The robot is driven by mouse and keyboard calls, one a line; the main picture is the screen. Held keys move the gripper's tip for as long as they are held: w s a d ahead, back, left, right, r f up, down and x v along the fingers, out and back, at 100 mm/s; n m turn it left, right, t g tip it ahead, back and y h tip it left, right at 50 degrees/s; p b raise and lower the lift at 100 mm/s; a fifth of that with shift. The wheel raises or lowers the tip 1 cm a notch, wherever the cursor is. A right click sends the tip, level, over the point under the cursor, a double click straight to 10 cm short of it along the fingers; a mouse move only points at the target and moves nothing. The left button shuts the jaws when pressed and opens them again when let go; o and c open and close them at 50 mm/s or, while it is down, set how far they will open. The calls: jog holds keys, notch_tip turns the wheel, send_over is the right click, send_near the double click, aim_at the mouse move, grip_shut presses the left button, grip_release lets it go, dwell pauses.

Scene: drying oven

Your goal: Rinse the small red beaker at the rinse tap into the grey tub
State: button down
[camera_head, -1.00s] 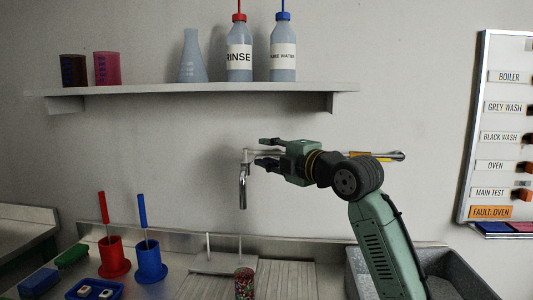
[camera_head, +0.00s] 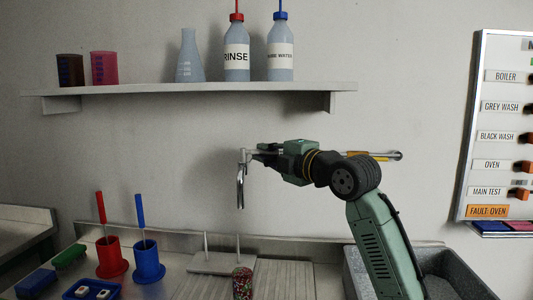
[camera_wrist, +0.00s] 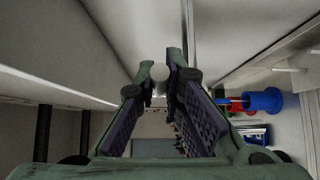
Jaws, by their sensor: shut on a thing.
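My gripper (camera_head: 256,152) is closed at the upper part of the chrome rinse tap (camera_head: 240,190), whose spout hangs down beside it. In the wrist view my fingers (camera_wrist: 160,80) close on a small pale round tap part (camera_wrist: 160,73). A pink-red beaker (camera_head: 104,68) stands upright on the shelf. A small speckled, reddish-dark beaker (camera_head: 243,284) stands on the drainboard below the tap; I cannot tell which of the two is the small red beaker. The grey tub (camera_head: 355,272) is at the lower right, partly hidden by my arm. No water stream is visible.
The shelf (camera_head: 200,89) also holds a dark beaker (camera_head: 70,70), a flask (camera_head: 190,58) and two labelled bottles (camera_head: 237,58). Red (camera_head: 111,258) and blue (camera_head: 147,262) holders with rods stand left on the bench. A label board (camera_head: 497,135) hangs at right.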

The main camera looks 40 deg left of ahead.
jog(key=shift+s+d+m+t+h+b, duration=0.1)
jog(key=shift+s+m+t+h+b, duration=0.25)
jog(key=shift+m+t, duration=0.4)
jog(key=shift+s+d+m+t+h+b, duration=0.15)
jog(key=shift+m+t+h+b, duration=0.3)
jog(key=shift+t, duration=0.55)
jog(key=shift+s+d+m+t+h+b, duration=0.1)
jog(key=shift+s+m+t+h+b, duration=0.25)
jog(key=shift+m+t, duration=0.4)
jog(key=shift+w, duration=0.1)
jog(key=c, duration=1.7)
grip_release()
jog(key=shift+n, duration=0.25)
jog(key=v, duration=1.2)
jog(key=shift+f, duration=0.15)
